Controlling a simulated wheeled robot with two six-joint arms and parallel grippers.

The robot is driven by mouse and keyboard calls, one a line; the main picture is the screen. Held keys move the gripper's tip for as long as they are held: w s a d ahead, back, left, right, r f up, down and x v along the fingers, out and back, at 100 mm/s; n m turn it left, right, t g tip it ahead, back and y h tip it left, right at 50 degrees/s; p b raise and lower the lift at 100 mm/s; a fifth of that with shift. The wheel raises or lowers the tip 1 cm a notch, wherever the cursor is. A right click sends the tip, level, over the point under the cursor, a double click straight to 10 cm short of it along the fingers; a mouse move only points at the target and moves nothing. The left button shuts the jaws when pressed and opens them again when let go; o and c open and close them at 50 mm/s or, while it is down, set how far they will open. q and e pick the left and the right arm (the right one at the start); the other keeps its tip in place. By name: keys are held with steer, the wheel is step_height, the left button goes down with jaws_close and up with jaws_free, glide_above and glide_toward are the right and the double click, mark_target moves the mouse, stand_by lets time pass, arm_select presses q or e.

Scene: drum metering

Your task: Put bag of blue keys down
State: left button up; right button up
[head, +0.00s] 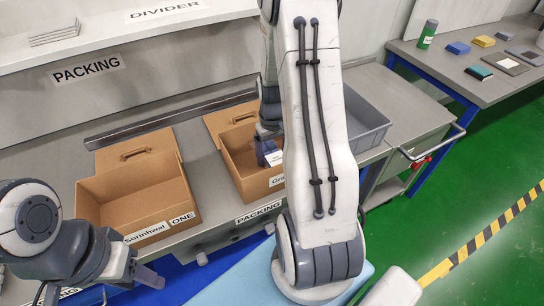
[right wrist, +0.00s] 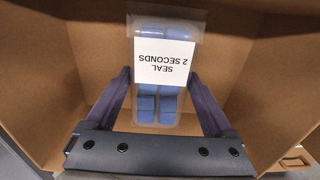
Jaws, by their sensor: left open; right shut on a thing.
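The bag of blue keys (right wrist: 158,104) is a clear pouch with blue pieces and a white label reading "SEAL 2 SECONDS". My right gripper (right wrist: 159,78) is shut on it, one finger on each side. In the right wrist view, brown cardboard walls surround the bag. In the head view the bag (head: 265,148) shows inside the right cardboard box (head: 262,187), partly hidden by my right arm. I cannot tell whether it touches the box floor. My left gripper (head: 100,285) is open and empty at the lower left, in front of the left cardboard box (head: 150,212).
The left box is open and looks empty; its label reads "ONE". A grey bin (head: 366,126) stands right of my right arm. A shelf (head: 120,32) runs above the packing bench. A far table (head: 450,68) holds a green bottle (head: 427,35) and several small blocks.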

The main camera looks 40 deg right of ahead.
steer(key=shift+f, duration=0.85)
steer(key=shift+f, duration=0.15)
steer(key=o, duration=1.5)
